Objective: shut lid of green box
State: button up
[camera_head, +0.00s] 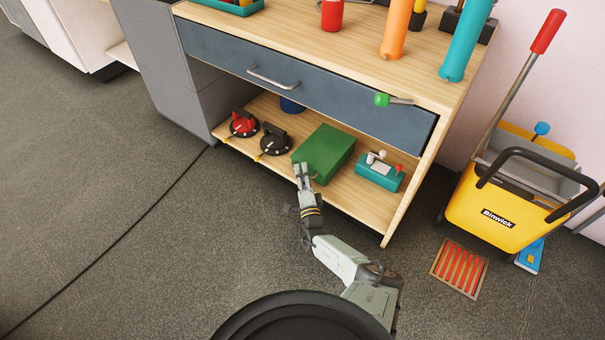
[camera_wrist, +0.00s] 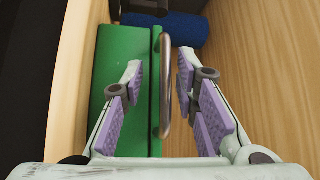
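The green box (camera_head: 325,152) sits on the low shelf under the drawer. Its top looks flat in the head view. In the wrist view the green box (camera_wrist: 120,95) shows a narrow seam along one side and a metal bar handle (camera_wrist: 167,90). My gripper (camera_head: 301,172) is at the front of the box. In the wrist view my gripper (camera_wrist: 160,68) is open, one purple-padded finger on each side of the handle. Both fingers look apart from the handle. I cannot tell from these views whether the lid is fully shut.
A blue cylinder (camera_head: 291,105) is behind. The drawer (camera_head: 310,85) is overhead.

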jog(key=shift+r, duration=0.1)
notch_tip(320, 180, up, 10)
jog(key=shift+f, duration=0.1)
dwell(0.5)
jog(key=s+d+r+p, duration=0.1)
jog(key=s+d+p, duration=0.1)
jog(key=s+p, duration=0.8)
jog(key=shift+s+r, duration=0.25)
jog(key=shift+s, duration=0.85)
jog(key=shift+p, duration=0.65)
